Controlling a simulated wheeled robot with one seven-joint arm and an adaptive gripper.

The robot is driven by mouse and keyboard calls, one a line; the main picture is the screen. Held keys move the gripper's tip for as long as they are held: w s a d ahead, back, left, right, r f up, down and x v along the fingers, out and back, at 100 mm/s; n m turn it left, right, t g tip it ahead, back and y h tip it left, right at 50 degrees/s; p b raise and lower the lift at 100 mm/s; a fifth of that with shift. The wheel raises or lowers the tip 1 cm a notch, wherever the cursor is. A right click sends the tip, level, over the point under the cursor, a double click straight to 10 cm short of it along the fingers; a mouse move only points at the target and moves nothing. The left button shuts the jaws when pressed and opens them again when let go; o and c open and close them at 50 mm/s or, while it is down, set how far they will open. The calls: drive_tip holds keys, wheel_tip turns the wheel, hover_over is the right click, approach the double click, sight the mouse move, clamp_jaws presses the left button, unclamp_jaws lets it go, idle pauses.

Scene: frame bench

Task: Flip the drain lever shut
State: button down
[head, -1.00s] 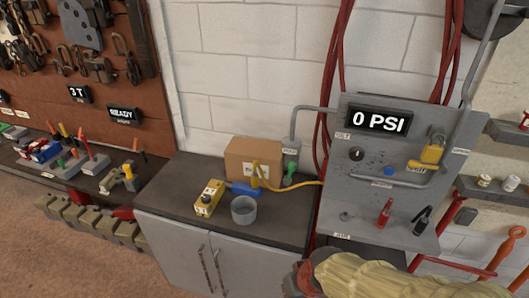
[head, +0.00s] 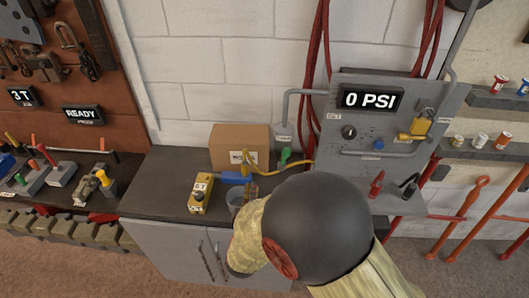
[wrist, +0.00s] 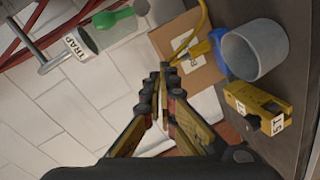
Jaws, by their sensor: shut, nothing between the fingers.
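A green lever (head: 285,154) is on the fitting at the end of the grey pipe, left of the panel. In the wrist view the green lever (wrist: 117,18) shows at the upper left, beside a clear bowl and a label reading TRAP (wrist: 75,45). No drain label is readable, so I cannot tell for certain that this is the drain lever. My gripper (wrist: 160,82) is shut and empty, apart from the green lever, which lies up and left of its tips in the wrist view. In the head view my arm hides most of the gripper above the cabinet.
The grey panel (head: 352,95) reads 0 PSI and carries a red lever (head: 376,183) and a black lever (head: 409,186).

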sight(285, 157)
drive_tip(key=r, duration=0.2)
drive_tip(key=d+r+n+t+h, duration=0.1)
drive_tip(key=d+r+n+t, duration=0.1)
drive_tip(key=r, duration=0.1)
drive_tip(key=shift+w+r+h, duration=0.3)
drive_tip(key=shift+w, duration=0.05)
drive_tip(key=w+d, duration=0.1)
drive_tip(key=w, duration=0.2)
drive_tip(key=w+d, duration=0.2)
drive_tip(key=w, duration=0.2)
drive_tip(key=w+d+b, duration=0.1)
drive_tip(key=w, duration=0.2)
drive_tip(key=shift+w+d+f, duration=0.3)
drive_tip(key=shift+d+f, duration=0.05)
drive_tip(key=shift+f, duration=0.05)
drive_tip(key=shift+w+d, duration=0.1)
drive_tip(key=shift+d, duration=0.05)
